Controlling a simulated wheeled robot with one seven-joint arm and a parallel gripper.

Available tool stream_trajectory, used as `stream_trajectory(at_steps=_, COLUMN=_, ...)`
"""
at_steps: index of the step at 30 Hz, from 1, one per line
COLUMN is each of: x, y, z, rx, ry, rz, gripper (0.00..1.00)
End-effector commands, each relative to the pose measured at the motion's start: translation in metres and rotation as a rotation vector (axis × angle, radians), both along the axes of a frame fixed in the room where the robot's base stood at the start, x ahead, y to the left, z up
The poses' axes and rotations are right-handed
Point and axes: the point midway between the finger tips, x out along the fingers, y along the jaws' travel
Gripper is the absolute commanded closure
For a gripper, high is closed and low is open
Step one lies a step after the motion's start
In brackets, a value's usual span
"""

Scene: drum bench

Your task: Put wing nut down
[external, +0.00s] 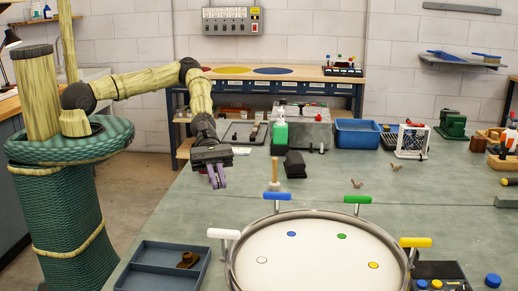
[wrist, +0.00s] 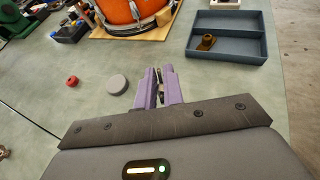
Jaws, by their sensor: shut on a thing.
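My gripper (external: 217,180) hangs over the left side of the grey-green bench, left of the wooden-handled tool, its purple fingers pointing down. In the wrist view its fingers (wrist: 160,88) are shut on a small dark thing (wrist: 160,94), taken to be the wing nut, mostly hidden between them. Whether it touches the bench is unclear. Two small brown wing-shaped pieces lie on the bench at right, one nearer (external: 356,184) and one farther (external: 396,167). A brown fitting (external: 187,260) sits in the blue-grey divided tray (external: 150,254); both also show in the wrist view.
The drum (external: 315,250) with coloured handles fills the front middle; its orange shell (wrist: 128,10) shows in the wrist view. A grey disc (wrist: 117,84) and red knob (wrist: 72,81) lie near my fingers. A black block (external: 295,164) and blue bin (external: 357,133) stand behind.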

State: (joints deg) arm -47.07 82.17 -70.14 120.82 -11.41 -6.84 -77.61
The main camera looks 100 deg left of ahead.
Motion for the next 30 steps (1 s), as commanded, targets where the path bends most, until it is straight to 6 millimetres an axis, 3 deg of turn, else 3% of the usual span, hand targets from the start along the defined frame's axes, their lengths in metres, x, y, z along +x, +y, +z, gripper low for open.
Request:
stream_trajectory(at_steps=1, x=0.008, y=0.024, z=-0.003, rx=0.002, ry=-0.002, rz=0.033, gripper=1.00)
stream_trajectory(at_steps=9, x=0.027, y=0.136, z=-0.003, rx=0.003, ry=-0.002, rz=0.176, gripper=1.00)
stream_trajectory(at_steps=18, x=0.019, y=0.254, z=0.000, rx=0.001, ry=0.000, rz=0.326, gripper=1.00)
stream_trajectory(at_steps=23, x=0.012, y=0.283, z=0.002, rx=-0.002, ry=0.001, rz=0.362, gripper=1.00)
stream_trajectory(at_steps=30, x=0.011, y=0.287, z=0.004, rx=-0.003, ry=0.001, rz=0.366, gripper=1.00)
